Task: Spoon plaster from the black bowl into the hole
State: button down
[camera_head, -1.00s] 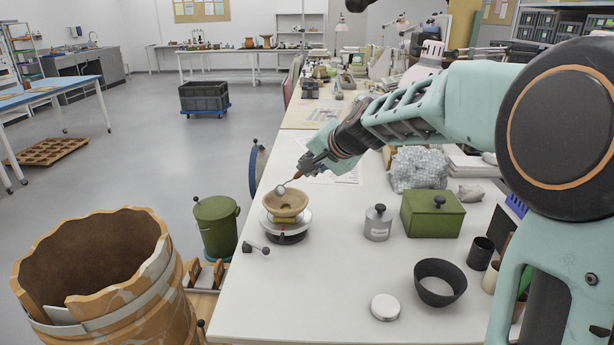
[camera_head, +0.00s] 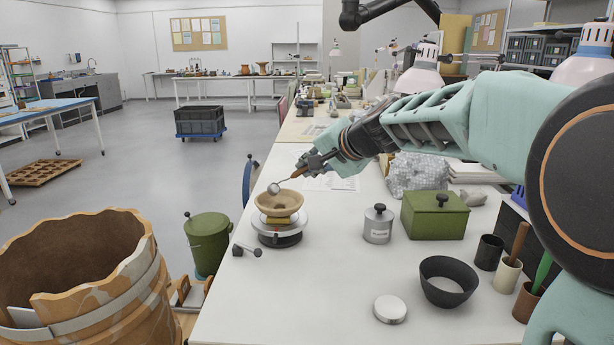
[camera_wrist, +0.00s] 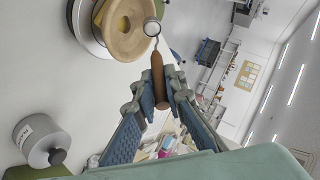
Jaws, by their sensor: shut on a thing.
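My gripper (camera_head: 312,165) is shut on the brown handle of a spoon (camera_wrist: 157,72) with a round metal head. In the head view the spoon head (camera_head: 273,188) is just above the far left rim of a tan bowl (camera_head: 270,207). In the wrist view it overlaps the bowl's rim (camera_wrist: 108,40); whether they touch, I cannot tell. The tan bowl sits on a round silver-and-black stand (camera_head: 281,236).
A lidded grey canister (camera_head: 378,225) and a green box (camera_head: 434,215) stand right of the stand. A round silver lid (camera_head: 390,309) lies near the black bowl. Tool cups (camera_head: 507,273) stand right. The front-left white tabletop (camera_head: 290,300) is clear.

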jog(key=shift+s+d+f+t+y+b, duration=0.1)
jog(key=shift+d+f+t+y+b, duration=0.3)
jog(key=shift+b, duration=0.85)
jog(key=shift+s+a, duration=0.1)
jog(key=shift+s+d+f+m+t+y+p, duration=0.15)
jog(key=shift+s+d+f+m+t+y, duration=0.1)
jog(key=shift+d+f+t+y, duration=0.3)
jog(key=shift+s+d+f+m+t+y+p, duration=0.15)
jog(key=shift+s+d+f+m+t+y, duration=0.15)
jog(key=shift+f, duration=0.4)
